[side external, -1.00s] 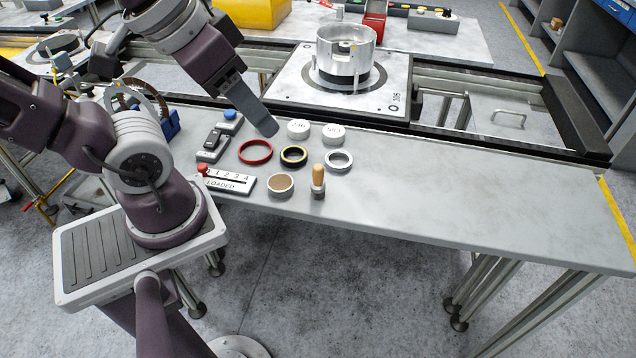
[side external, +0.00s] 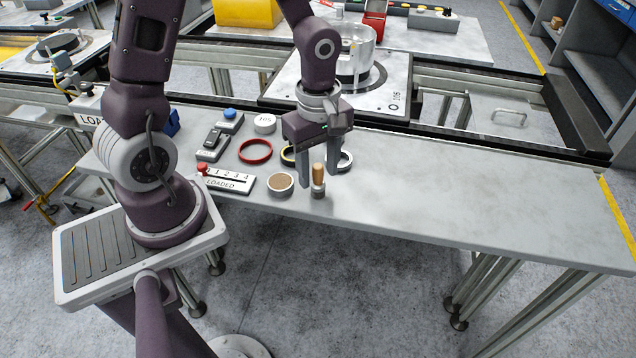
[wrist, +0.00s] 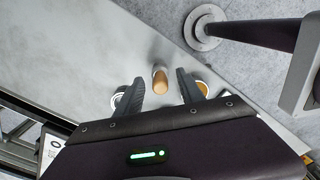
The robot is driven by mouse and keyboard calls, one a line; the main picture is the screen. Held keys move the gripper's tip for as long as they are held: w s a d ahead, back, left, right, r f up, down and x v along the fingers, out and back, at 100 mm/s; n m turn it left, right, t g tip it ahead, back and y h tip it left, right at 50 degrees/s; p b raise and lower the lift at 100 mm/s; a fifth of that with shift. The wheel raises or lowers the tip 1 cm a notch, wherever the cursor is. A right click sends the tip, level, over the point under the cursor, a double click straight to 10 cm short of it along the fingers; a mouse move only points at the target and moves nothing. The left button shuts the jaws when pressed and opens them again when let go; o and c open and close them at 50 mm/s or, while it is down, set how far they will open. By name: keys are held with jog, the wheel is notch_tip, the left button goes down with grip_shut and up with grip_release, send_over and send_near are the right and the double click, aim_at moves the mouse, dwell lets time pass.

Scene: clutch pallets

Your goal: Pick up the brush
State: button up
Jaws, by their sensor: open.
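The brush (side external: 318,176) stands upright near the front edge of the grey bench, with a tan wooden handle on top and a grey base. My gripper (side external: 319,184) is open and points down at the brush, its two fingers on the left and right of the handle in the side view. In the wrist view the brush (wrist: 160,80) shows end-on between the two open fingers (wrist: 155,88), a little beyond their tips. I cannot tell exactly how far the fingers reach down along it.
A round cup with brown contents (side external: 280,185) stands just left of the brush. A silver ring (side external: 345,160) lies behind my right finger, and a black-yellow ring (side external: 288,155) is partly hidden. A red ring (side external: 255,151) and the LOADED counter (side external: 229,184) lie further left. The bench's right side is clear.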

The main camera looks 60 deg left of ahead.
aim_at(318, 165)
jog(key=shift+f, duration=0.1)
grip_shut()
notch_tip(318, 165, up, 10)
dwell(0.6)
